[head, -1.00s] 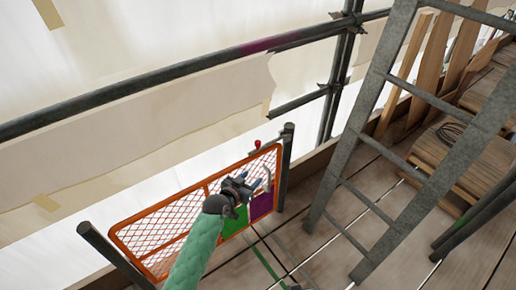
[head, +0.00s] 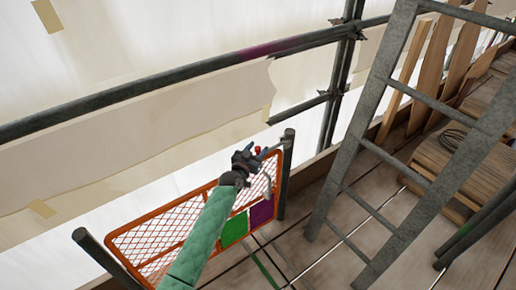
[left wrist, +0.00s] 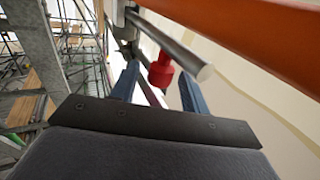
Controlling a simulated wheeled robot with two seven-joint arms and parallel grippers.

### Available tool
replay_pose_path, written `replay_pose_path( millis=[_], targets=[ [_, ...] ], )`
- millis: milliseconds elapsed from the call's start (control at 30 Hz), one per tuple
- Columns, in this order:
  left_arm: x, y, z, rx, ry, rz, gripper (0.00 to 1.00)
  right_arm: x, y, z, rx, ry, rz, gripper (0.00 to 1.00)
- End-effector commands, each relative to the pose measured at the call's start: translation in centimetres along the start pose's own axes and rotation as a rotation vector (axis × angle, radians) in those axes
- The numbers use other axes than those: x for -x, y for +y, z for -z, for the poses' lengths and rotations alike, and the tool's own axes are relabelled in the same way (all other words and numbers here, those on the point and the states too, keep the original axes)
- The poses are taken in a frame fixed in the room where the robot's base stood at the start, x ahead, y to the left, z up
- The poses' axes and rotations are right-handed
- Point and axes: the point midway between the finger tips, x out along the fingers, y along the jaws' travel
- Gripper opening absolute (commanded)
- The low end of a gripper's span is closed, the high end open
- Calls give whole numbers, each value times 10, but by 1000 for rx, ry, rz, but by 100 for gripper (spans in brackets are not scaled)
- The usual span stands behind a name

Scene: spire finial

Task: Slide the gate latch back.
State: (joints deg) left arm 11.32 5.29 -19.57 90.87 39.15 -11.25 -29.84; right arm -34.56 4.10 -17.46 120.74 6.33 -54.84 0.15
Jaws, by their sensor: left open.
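The orange mesh gate (head: 165,222) stands low between two grey posts. Its latch is a grey rod (left wrist: 180,45) with a red knob (left wrist: 160,72) hanging from it in the left wrist view. The knob (head: 258,149) also shows as a small red spot at the gate's top right in the head view. My left gripper (head: 260,154) is open at the knob. In the left wrist view its two blue fingers (left wrist: 160,92) are on either side of the knob, with no clear contact. My right gripper is not in view.
A grey post (head: 286,172) stands at the latch end of the gate. A grey ladder (head: 365,130) leans to the right, with wooden planks (head: 435,75) behind it. Green (head: 234,230) and purple (head: 261,212) panels are on the gate.

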Motion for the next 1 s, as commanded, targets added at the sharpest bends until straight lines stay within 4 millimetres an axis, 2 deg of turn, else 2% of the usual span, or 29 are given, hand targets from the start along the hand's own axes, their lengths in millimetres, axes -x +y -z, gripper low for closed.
replay_pose_path(
  millis=[133, 400, 433, 600, 667, 867, 1000],
  targets=[
    [-8, 0, 0, 0, -1, 0, 46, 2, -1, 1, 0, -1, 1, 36],
    [-10, 0, 0, 0, -1, 0, 46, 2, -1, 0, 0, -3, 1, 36],
    [-10, 0, 0, 0, -1, 0, 44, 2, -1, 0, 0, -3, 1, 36],
    [-10, 0, 0, 0, -1, 0, 10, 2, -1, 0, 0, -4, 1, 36],
    [-10, 0, 0, 0, -1, 0, 0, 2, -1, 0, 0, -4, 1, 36],
    [-8, -1, 0, -1, -1, 0, 0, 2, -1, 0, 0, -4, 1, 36],
    [2, -7, 0, -3, -2, 1, 0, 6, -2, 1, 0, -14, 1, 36]
  ],
)
